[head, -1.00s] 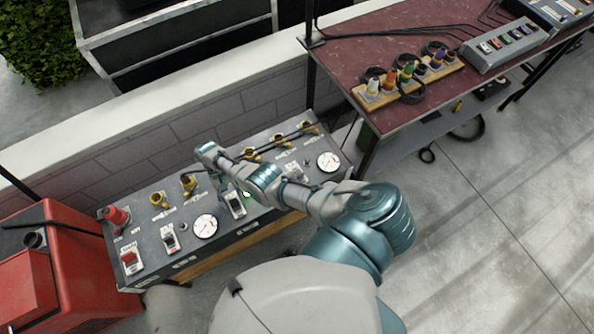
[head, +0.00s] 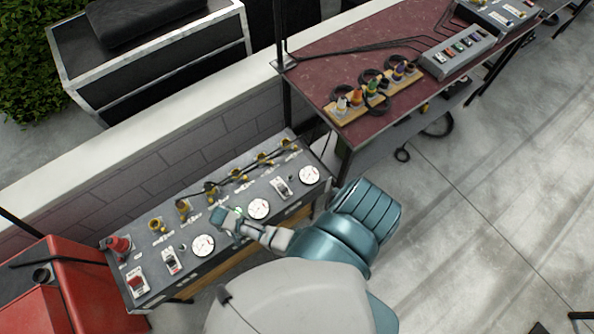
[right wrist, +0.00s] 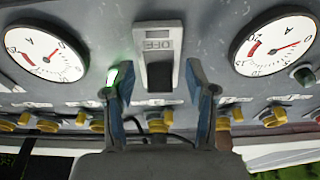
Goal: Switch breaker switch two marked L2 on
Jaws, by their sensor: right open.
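The grey breaker panel (head: 150,232) stands against the low wall. My right gripper (head: 228,217) is over its middle, between two round gauges, and hides the breaker there in the head view. In the right wrist view my right gripper (right wrist: 152,82) is open. Its two fingers are on either side of that breaker switch (right wrist: 158,45), with nothing held. The switch has a dark rocker in a pale frame, and its lettering appears upside down, like OFF. A lit green lamp (right wrist: 117,76) shows by the left finger. The L2 label is not readable. My left gripper is not in view.
Gauges flank the switch on the left (right wrist: 45,52) and right (right wrist: 273,42). Yellow sockets (head: 183,205) and dark cables line the panel's back. A red-handled switch (head: 136,283) is at its left end. A red machine (head: 85,285) and a dark red table (head: 345,85) stand nearby.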

